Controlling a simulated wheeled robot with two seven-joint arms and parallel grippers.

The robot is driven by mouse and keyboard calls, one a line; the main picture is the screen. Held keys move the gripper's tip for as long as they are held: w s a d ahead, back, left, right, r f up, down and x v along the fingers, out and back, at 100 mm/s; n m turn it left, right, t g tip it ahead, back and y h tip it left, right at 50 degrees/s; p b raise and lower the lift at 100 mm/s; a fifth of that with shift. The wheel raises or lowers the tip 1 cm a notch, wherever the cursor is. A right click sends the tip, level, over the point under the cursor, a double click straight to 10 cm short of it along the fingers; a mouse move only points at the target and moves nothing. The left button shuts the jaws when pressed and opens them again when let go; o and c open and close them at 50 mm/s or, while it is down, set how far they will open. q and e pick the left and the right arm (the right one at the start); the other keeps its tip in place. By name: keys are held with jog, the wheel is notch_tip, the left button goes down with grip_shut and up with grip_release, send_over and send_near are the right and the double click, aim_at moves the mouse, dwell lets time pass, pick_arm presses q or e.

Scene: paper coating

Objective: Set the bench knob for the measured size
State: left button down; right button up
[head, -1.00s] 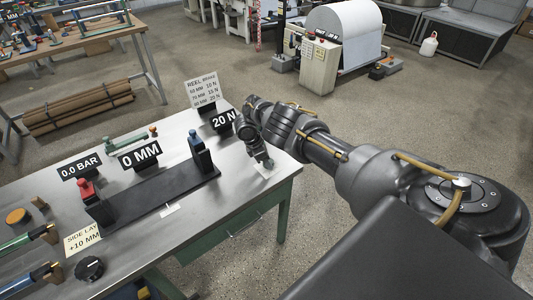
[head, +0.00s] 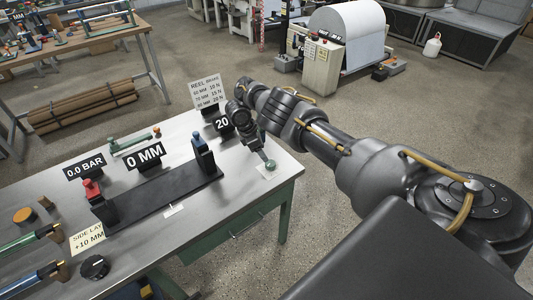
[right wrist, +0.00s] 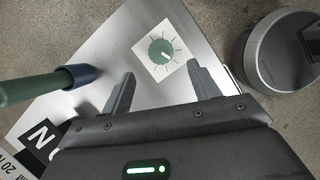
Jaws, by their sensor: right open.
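A round green knob (right wrist: 161,51) with a pale pointer mark sits on a white dial plate with dark tick lines, near the bench corner. The knob shows small in the head view (head: 270,164). My right gripper (right wrist: 158,88) is open and empty; in the right wrist view the knob appears beyond the fingertips, between their lines, apart from them. In the head view my right gripper (head: 267,158) hangs just above the dial. A REEL BRAKE card (head: 206,92) lists sizes in MM with N values. A sign reads 20 (head: 222,123), its right part hidden by my wrist. My left gripper is out of view.
A 0 MM sign (head: 145,155) stands behind a black measuring rail (head: 160,199) with red and blue ends. A 0.0 BAR sign (head: 84,166), SIDE LAY card (head: 88,239) and black knob (head: 95,267) are left. A green rod (right wrist: 35,88) shows in the wrist view.

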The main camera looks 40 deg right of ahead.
jog(key=shift+v, duration=1.45)
jog(key=shift+s+d+f, duration=0.1)
